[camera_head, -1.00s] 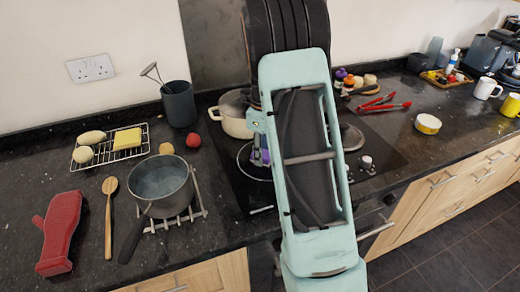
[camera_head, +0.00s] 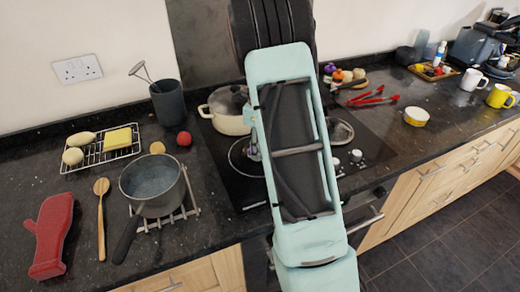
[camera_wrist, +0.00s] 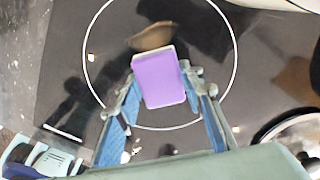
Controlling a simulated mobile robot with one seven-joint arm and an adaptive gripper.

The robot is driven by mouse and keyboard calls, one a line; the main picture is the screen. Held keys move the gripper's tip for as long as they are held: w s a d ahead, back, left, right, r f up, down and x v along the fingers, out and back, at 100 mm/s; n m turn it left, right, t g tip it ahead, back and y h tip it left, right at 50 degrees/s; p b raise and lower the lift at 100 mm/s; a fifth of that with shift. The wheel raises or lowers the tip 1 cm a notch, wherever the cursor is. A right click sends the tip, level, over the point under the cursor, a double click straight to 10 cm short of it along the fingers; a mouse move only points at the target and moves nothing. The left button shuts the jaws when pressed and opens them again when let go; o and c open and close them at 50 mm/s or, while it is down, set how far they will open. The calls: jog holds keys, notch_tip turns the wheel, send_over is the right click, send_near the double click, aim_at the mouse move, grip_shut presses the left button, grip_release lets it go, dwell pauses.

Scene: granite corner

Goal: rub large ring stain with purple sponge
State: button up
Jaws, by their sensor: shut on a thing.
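The purple sponge (camera_wrist: 158,80) is held between the two fingers of my gripper (camera_wrist: 159,70) in the wrist view. A brown stain (camera_wrist: 152,37) lies on the black hob just beyond the sponge's far edge, inside a large white ring (camera_wrist: 86,62). The sponge overlaps the near edge of the stain in the picture; I cannot tell whether it touches the hob. In the head view my arm hides the sponge, the stain and most of my gripper. Part of the white ring (camera_head: 231,160) shows left of the arm.
A cream pot (camera_head: 228,122) stands behind the ring on the hob (camera_head: 212,150). A grey saucepan (camera_head: 152,206) is to the left. A glass lid (camera_head: 340,132) lies to the right and shows at the wrist view's lower right (camera_wrist: 290,135). Red tongs (camera_head: 372,97) lie farther right.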

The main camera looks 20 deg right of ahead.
jog(key=shift+w+a+p, duration=0.15)
jog(key=shift+w+p, duration=1)
jog(key=shift+w, duration=2)
jog(key=shift+d, duration=1)
jog(key=shift+s+f+b, duration=0.2)
jog(key=shift+s+b, duration=0.4)
jog(key=shift+s, duration=3.55)
jog(key=shift+r, duration=0.1)
jog(key=shift+w+r+p, duration=0.15)
jog(key=shift+r+p, duration=1.9)
jog(key=shift+r, duration=1.05)
jog(key=shift+r, duration=0.1)
jog(key=shift+r+p, duration=1.25)
jog(key=shift+r, duration=0.15)
